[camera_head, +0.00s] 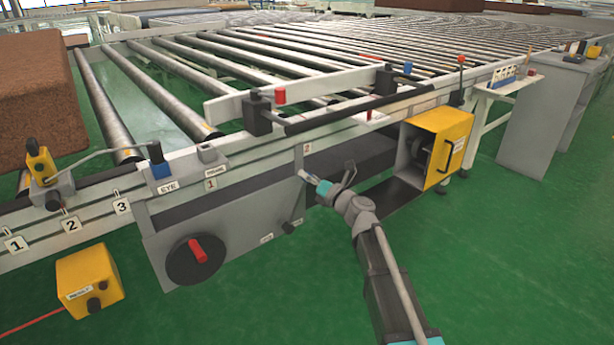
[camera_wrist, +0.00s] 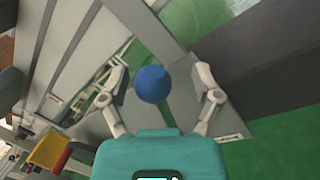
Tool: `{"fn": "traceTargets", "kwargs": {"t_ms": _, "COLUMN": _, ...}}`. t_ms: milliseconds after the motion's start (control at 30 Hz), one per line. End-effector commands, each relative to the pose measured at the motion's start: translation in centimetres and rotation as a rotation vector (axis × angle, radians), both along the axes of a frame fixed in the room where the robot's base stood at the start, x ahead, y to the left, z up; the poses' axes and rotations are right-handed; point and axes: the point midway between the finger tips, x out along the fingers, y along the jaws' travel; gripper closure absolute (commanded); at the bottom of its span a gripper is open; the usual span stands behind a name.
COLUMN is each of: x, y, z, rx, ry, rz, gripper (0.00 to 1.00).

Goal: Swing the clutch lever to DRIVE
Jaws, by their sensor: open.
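My gripper (camera_head: 327,181) reaches in front of the grey box under the roller conveyor. It also shows in the wrist view (camera_wrist: 160,76), open, with one finger on each side of a blue ball knob (camera_wrist: 152,84). The knob appears between the fingers, with a gap visible on both sides; I cannot tell whether it touches the palm. No DRIVE marking is readable.
The grey box carries a black dial with a red handle (camera_head: 198,250). A yellow open-sided housing (camera_head: 437,148) stands right of my gripper. A yellow button box (camera_head: 90,281) is at lower left. A brown mattress block (camera_head: 35,100) lies on the rollers.

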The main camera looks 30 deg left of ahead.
Motion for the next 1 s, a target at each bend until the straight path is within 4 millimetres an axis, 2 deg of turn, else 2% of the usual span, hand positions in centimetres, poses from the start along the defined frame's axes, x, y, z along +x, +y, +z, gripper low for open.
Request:
{"fn": "traceTargets", "kwargs": {"t_ms": 333, "x": -0.2, "y": -0.1, "z": 0.0, "rx": -0.009, "ry": -0.015, "rz": 0.002, "gripper": 0.19}}
{"fn": "traceTargets", "kwargs": {"t_ms": 567, "x": -0.6, "y": -0.9, "z": -0.6, "rx": -0.095, "ry": -0.150, "rz": 0.007, "gripper": 0.19}}
{"fn": "traceTargets", "kwargs": {"t_ms": 767, "x": -1.2, "y": -4.8, "z": -1.0, "rx": -0.281, "ry": -0.420, "rz": 0.025, "gripper": 0.19}}
{"fn": "traceTargets", "kwargs": {"t_ms": 1000, "x": -2.2, "y": -11.9, "z": -3.0, "rx": -0.596, "ry": -0.840, "rz": 0.117, "gripper": 0.19}}
